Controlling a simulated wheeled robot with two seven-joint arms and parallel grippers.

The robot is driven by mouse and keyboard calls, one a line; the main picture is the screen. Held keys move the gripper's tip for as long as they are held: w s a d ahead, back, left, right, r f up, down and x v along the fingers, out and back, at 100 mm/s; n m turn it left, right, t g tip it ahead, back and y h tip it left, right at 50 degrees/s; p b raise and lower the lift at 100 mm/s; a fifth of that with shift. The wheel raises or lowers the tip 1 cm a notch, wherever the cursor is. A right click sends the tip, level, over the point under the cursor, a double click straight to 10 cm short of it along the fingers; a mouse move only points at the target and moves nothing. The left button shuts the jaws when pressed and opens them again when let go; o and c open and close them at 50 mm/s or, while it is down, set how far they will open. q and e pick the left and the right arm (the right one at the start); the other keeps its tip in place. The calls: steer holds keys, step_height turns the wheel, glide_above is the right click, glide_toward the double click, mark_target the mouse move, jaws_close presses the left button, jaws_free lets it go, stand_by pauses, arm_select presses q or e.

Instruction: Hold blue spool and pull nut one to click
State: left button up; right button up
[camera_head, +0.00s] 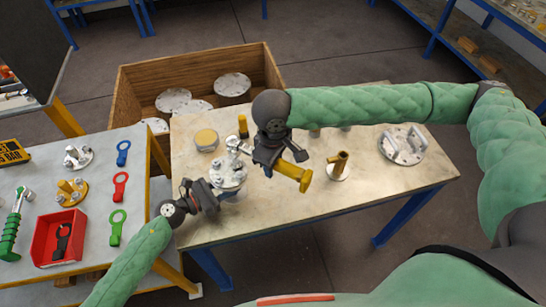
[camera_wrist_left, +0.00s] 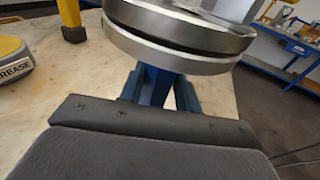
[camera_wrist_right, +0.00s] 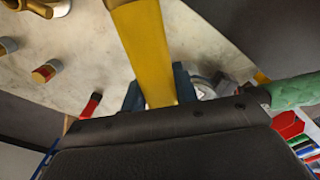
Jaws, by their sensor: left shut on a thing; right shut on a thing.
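The flanged vessel (camera_head: 230,176) stands on the beige table, left of centre, with a silver flange and bolts on top. My left gripper (camera_head: 213,193) is beside it. In the left wrist view its fingers close on the blue spool (camera_wrist_left: 154,86) just under the stacked silver flange discs (camera_wrist_left: 180,45). My right gripper (camera_head: 276,162) is shut on a yellow-handled tool (camera_head: 293,177), right of the vessel. The yellow handle also fills the space between the fingers in the right wrist view (camera_wrist_right: 145,45). The tool's far end and the nut it may meet are hidden.
A grease can (camera_head: 206,140) and a yellow bottle (camera_head: 243,127) stand behind the vessel. A brass fitting (camera_head: 338,168) and a handled flange (camera_head: 402,146) are to the right. The left table holds coloured ring tools and a red tray (camera_head: 48,240). A wooden crate (camera_head: 135,90) stands behind.

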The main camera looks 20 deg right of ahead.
steer(key=shift+s+f, duration=0.1)
steer(key=shift+f, duration=0.35)
steer(key=shift+f, duration=1.2)
steer(key=shift+m, duration=0.7)
steer(key=shift+s+a+r, duration=0.15)
steer(key=shift+a+r, duration=0.05)
steer(key=shift+r, duration=0.65)
steer(key=shift+s+a+r, duration=0.1)
steer(key=shift+a+r, duration=0.1)
steer(key=shift+r, duration=0.6)
steer(key=shift+s+a+r, duration=0.15)
steer(key=shift+a+r, duration=0.05)
steer(key=shift+r, duration=0.65)
arm_select(q)
steer(key=o, duration=1)
steer(key=shift+c, duration=0.2)
steer(key=shift+a, duration=0.1)
steer(key=v, duration=1.1)
steer(key=shift+s+a, duration=0.1)
steer(key=shift+a, duration=0.25)
